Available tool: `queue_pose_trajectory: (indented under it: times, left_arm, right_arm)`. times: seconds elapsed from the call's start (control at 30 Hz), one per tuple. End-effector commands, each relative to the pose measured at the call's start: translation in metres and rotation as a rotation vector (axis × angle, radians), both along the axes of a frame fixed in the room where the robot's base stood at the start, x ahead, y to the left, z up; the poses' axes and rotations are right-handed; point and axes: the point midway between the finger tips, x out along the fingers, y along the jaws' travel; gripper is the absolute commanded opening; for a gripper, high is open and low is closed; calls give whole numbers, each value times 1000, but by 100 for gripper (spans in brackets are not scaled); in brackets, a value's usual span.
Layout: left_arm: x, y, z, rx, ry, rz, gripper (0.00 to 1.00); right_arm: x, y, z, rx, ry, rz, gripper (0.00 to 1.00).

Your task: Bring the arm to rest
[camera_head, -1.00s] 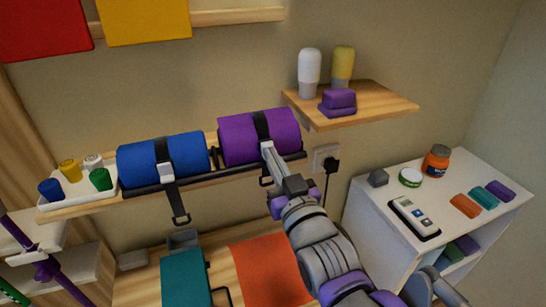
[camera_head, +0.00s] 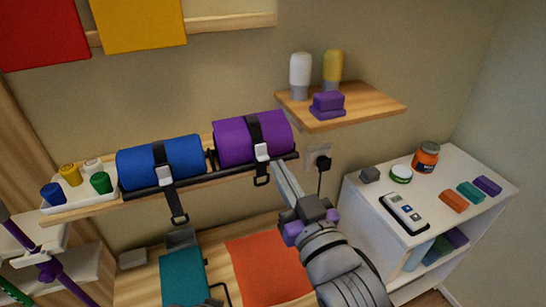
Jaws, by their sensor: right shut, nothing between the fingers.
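My right arm comes up from the bottom centre-right of the head view. Its gripper (camera_head: 278,170) is shut and empty, its thin fingers pointing up and left just below the purple roll (camera_head: 237,143). The purple roll lies strapped in a black rack beside a blue roll (camera_head: 143,168). A white buckle (camera_head: 262,151) on the purple roll's strap sits just above the fingertips. I cannot tell whether the fingertips touch it. My left gripper is not in view.
A wooden wall shelf (camera_head: 385,105) holds two bottles and purple blocks. A white cabinet (camera_head: 465,165) stands at right with jars and a device on top. Below the rack are a teal case (camera_head: 183,277) and an orange mat (camera_head: 262,270). A tray (camera_head: 52,202) holds small coloured weights.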

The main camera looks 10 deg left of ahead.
Motion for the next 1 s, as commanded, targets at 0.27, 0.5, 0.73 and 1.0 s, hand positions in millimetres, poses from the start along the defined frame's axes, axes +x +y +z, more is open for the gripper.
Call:
queue_pose_trajectory:
  times: [0.27, 0.5, 0.73, 1.0]
  left_arm:
    - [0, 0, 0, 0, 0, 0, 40]
    - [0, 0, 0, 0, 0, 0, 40]
    - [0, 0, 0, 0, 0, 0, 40]
    - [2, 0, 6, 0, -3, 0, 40]
  right_arm:
    - [-11, -7, -1, 0, 0, 0, 0]
    - [-11, -7, -1, 0, 0, 0, 0]
    - [-9, -10, -5, -6, 9, -8, 0]
    - [6, -91, -109, -169, 316, -211, 0]
